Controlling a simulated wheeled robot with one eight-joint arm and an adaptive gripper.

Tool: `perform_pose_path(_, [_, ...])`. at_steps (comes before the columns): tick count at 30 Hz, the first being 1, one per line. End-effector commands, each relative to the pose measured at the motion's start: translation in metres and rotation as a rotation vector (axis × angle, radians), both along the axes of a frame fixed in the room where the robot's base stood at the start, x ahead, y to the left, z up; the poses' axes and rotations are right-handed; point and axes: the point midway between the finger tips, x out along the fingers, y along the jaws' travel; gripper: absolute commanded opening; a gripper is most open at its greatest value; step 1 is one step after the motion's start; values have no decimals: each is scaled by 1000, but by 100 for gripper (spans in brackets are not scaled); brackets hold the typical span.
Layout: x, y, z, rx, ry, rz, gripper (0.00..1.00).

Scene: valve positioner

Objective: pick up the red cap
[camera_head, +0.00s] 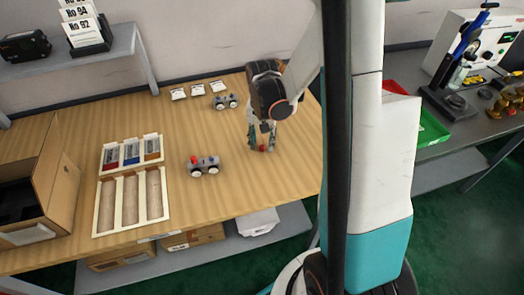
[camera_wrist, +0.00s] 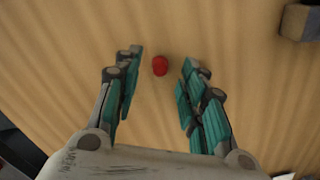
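The red cap (camera_wrist: 160,66) lies on the bare wooden table top. In the wrist view it sits between my open fingertips, a little ahead of them, with a gap on each side. In the head view the red cap (camera_head: 262,148) shows small at the foot of my gripper (camera_head: 262,140), which points down at the table. My gripper also shows in the wrist view (camera_wrist: 162,65), with its teal fingers spread and nothing held.
A grey device with a red top (camera_head: 205,166) stands left of my gripper. Another grey device (camera_head: 225,101) stands behind. A tray with long slots (camera_head: 111,233) and a cardboard box (camera_head: 62,190) are further left.

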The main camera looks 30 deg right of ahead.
Motion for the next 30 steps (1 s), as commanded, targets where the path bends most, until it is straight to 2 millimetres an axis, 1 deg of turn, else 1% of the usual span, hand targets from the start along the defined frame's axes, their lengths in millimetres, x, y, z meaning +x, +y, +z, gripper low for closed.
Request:
perform_pose_path(1, [0,0,-10,0,0,0,38])
perform_pose_path(3, [0,0,-15,0,0,0,38])
perform_pose_path(10, [0,0,-14,0,0,0,38])
perform_pose_path(11, [0,0,-14,0,0,0,31])
perform_pose_path(12, [0,0,-14,0,0,0,27])
perform_pose_path(18, [0,0,-14,0,0,0,6])
perform_pose_path(30, [0,0,-13,0,0,0,5])
